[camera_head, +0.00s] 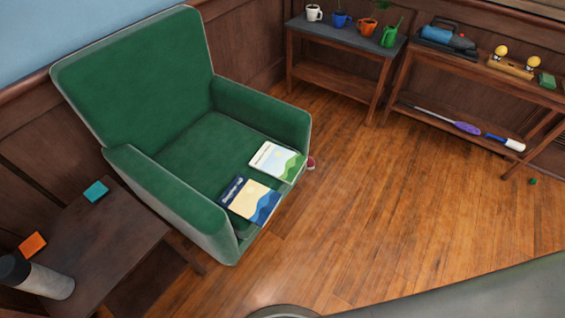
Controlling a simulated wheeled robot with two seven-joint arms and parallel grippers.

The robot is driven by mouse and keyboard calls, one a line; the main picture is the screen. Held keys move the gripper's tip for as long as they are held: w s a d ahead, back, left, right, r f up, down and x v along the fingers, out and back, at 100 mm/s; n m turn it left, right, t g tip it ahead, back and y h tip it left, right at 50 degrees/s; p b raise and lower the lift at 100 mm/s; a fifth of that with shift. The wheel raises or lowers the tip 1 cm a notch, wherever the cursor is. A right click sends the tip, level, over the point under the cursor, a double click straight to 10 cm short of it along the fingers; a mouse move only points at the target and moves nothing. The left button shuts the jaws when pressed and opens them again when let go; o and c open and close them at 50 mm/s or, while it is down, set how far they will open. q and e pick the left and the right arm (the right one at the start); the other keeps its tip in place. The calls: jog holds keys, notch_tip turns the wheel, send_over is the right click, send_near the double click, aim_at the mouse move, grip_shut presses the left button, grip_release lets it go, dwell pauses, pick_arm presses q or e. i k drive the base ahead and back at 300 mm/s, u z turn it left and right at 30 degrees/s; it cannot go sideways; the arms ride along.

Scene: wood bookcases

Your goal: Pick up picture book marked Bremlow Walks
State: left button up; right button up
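Two picture books lie flat on the seat of a green armchair (150,80), near its front edge. One book (250,201) has a dark blue top band with light lettering, a cream middle and blue waves. The other book (276,161) has a white top with small dark lettering and green and blue hills. They lie close side by side. The lettering is too small to read, so I cannot tell which is marked Bremlow Walks. Neither of my grippers is in view.
A dark side table (95,240) with a teal block (95,191), an orange block (32,245) and a grey bottle (40,278) stands left of the armchair. A shelf with mugs (345,38) and another shelf (470,65) line the back. The wood floor (390,200) is mostly clear.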

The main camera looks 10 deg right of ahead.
aim_at(284, 164)
jog(key=z, duration=1.85)
jog(key=i, duration=3.9)
jog(key=u, duration=3.35)
